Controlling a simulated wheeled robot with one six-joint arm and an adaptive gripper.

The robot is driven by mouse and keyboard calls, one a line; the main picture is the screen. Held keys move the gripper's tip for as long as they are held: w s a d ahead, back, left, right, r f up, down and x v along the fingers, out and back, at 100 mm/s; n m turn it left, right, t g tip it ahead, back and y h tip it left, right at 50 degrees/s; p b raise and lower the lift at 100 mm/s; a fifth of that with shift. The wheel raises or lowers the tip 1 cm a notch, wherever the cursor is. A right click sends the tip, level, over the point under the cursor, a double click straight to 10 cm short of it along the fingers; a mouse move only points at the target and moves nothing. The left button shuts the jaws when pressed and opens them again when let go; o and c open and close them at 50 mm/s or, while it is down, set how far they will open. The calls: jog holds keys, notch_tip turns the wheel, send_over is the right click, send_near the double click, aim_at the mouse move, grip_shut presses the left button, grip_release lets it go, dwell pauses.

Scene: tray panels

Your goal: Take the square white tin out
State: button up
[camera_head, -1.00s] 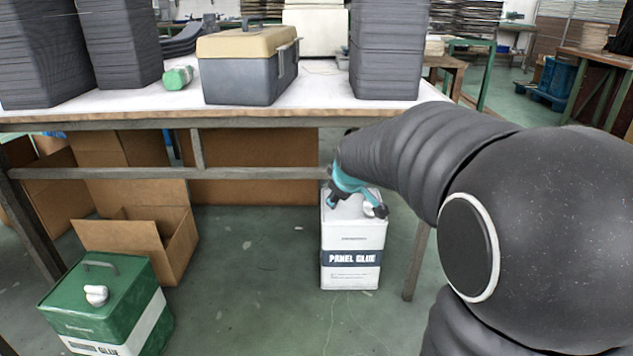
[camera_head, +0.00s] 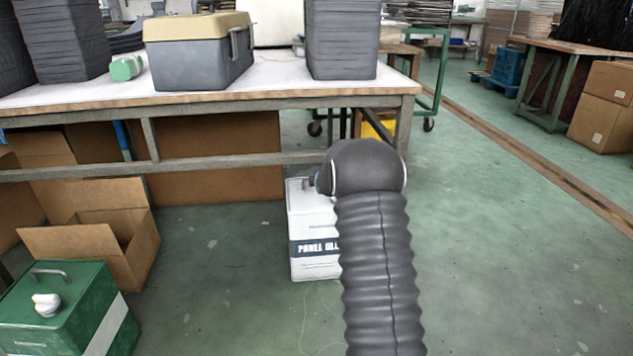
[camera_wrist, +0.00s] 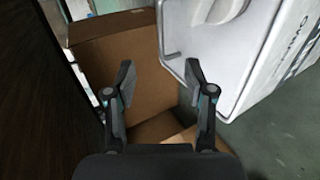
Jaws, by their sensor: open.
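The square white tin (camera_head: 304,232) with a dark "PANEL GLUE" band stands upright on the floor beneath the bench. My arm hides its right side in the head view. In the wrist view the white tin (camera_wrist: 262,62) fills the upper right, tilted in the picture, with a thin handle at its left edge. My gripper (camera_wrist: 160,70) is open, its two fingers apart with nothing held between them. The right finger overlaps the tin's edge in the picture; I cannot tell whether they touch. In the head view my arm hides most of the gripper.
The workbench (camera_head: 270,97) and its lower rail (camera_head: 230,160) are above and behind the tin. A green tin (camera_head: 70,300) and an open cardboard box (camera_head: 85,250) stand left. A cardboard box (camera_wrist: 125,45) lies beyond my fingers.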

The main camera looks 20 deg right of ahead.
jog(key=p+x, duration=0.2)
jog(key=x, duration=0.9)
jog(key=shift+p, duration=0.35)
jog(key=shift+w+d+p, duration=0.1)
jog(key=shift+w+p, duration=0.25)
jog(key=shift+p, duration=0.05)
jog(key=shift+w+d+f+p, duration=0.15)
jog(key=shift+w+f+p, duration=0.25)
jog(key=shift+w+f, duration=0.1)
grip_shut()
jog(key=shift+r, duration=0.1)
